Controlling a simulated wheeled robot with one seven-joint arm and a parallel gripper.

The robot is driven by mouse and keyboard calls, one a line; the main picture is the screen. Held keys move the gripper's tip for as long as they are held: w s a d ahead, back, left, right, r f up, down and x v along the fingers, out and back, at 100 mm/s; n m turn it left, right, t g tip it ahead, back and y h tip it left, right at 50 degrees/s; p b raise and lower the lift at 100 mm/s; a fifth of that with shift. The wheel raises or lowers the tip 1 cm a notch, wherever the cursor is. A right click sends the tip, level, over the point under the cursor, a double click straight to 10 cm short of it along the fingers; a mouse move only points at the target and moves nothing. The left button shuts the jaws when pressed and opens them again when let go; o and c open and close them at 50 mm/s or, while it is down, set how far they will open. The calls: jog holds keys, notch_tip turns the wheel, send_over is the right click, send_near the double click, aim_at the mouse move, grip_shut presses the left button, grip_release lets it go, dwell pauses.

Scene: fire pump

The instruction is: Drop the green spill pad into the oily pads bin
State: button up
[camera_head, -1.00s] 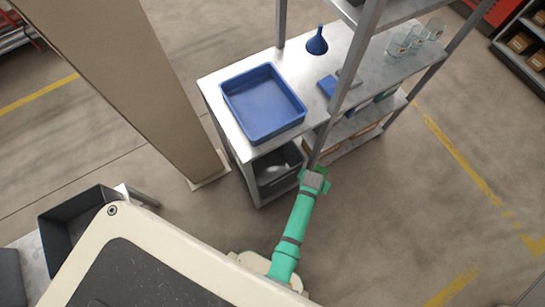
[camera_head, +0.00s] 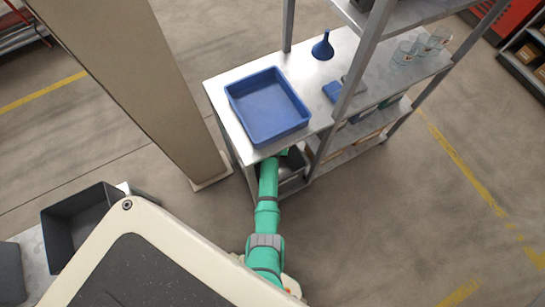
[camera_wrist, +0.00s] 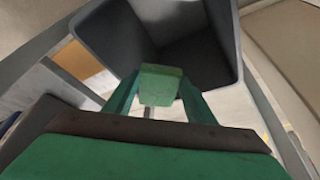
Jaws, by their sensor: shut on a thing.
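My gripper (camera_wrist: 155,95) is shut on the green spill pad (camera_wrist: 161,78), which shows as a small green block between the fingertips in the wrist view. A dark grey open bin (camera_wrist: 228,30) is just beyond the pad; I see into its dark inside, and no label shows. In the head view, my green arm reaches in under the tabletop at the front of the shelf unit. The dark bin (camera_head: 292,182) there is partly hidden by the arm. The gripper end (camera_head: 282,154) is mostly hidden below the table edge, and the pad cannot be made out there.
A blue tray (camera_head: 303,121) sits on the metal tabletop (camera_head: 228,116) above the bin. A blue funnel (camera_head: 322,48) and glass beakers (camera_head: 420,45) stand farther back. A shelf post (camera_head: 345,90) is right of the arm, a beige column (camera_head: 130,80) left. Another dark bin (camera_head: 62,240) is at left.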

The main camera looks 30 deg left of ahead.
jog(key=shift+f, duration=2.8)
jog(key=o, duration=1.2)
jog(key=shift+r, duration=0.1)
jog(key=v, duration=0.7)
jog(key=shift+s+d+r, duration=0.1)
jog(key=shift+s+d, duration=0.05)
